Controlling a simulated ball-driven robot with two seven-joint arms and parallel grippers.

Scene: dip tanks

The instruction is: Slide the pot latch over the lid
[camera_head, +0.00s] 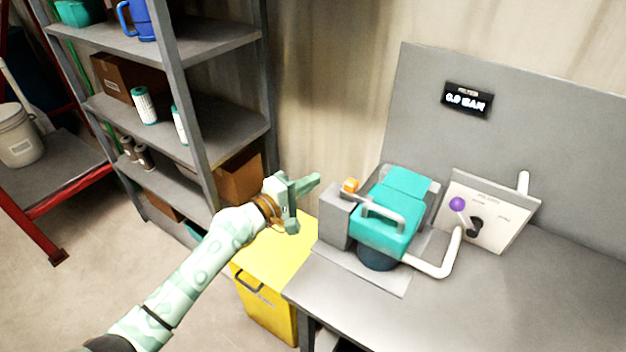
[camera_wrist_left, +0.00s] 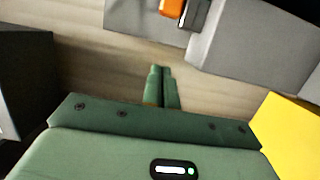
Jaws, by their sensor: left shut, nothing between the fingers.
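The pot lid (camera_head: 385,222) is a teal block with a pale bar handle, sitting over a dark round pot (camera_head: 378,258) on the grey bench. An orange knob (camera_head: 351,186), seemingly the latch's, sits on top of a grey block (camera_head: 337,220) at the lid's left side. The orange knob also shows at the top of the left wrist view (camera_wrist_left: 172,8). My left gripper (camera_head: 310,184) is shut and empty, left of the knob and apart from it. Its closed fingers show in the left wrist view (camera_wrist_left: 162,88). My right gripper is not in view.
A white panel (camera_head: 490,212) with a purple-knobbed lever stands right of the pot, with a white pipe (camera_head: 440,268) between. A display (camera_head: 467,99) reads about 0.0 BAR. A yellow cabinet (camera_head: 268,300) and a grey shelf rack (camera_head: 195,110) stand left of the bench.

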